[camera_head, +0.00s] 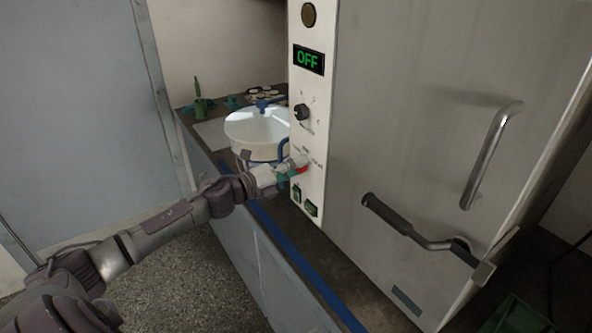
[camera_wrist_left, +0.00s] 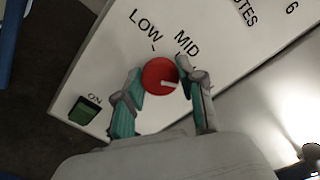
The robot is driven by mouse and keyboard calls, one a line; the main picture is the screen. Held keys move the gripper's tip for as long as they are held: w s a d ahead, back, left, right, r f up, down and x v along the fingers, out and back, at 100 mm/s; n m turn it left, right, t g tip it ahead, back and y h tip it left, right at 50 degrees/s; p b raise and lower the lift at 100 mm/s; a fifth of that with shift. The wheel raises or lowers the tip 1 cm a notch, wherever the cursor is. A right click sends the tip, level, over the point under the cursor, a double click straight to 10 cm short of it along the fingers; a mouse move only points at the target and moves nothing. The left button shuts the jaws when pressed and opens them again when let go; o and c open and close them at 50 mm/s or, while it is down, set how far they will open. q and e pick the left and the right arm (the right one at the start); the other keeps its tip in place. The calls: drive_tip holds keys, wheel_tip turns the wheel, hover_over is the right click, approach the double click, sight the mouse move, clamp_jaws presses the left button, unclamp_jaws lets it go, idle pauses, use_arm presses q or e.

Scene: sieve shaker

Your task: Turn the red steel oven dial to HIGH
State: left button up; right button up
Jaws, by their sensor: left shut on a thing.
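The red dial (camera_wrist_left: 160,76) sits on the white control panel (camera_wrist_left: 110,48), between the fingers of my left gripper (camera_wrist_left: 160,72) in the left wrist view. The teal-padded fingers are shut on its two sides. A white mark on the dial's face points toward the right finger. The printed words LOW and MID show beyond the dial; HIGH cannot be seen. In the head view my left gripper (camera_head: 285,171) reaches the panel's lower part, with a bit of the red dial (camera_head: 303,169) showing. The oven display (camera_head: 308,60) reads OFF. My right gripper is not in view.
A black knob (camera_head: 301,112) is above the red dial, and a green switch (camera_head: 311,209) is below it. A white tub (camera_head: 258,134) stands on the counter beside the oven. A black-gripped lever (camera_head: 400,224) and a metal handle (camera_head: 491,152) stick out from the oven front.

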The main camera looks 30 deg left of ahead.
use_arm(q)
drive_tip(key=shift+f, duration=0.1)
idle(0.4)
drive_tip(key=o, duration=1.1)
drive_tip(key=shift+o, duration=0.2)
drive_tip(key=shift+s, duration=0.1)
drive_tip(key=v, duration=1.1)
drive_tip(key=shift+s+a, duration=0.2)
drive_tip(key=shift+s, duration=0.15)
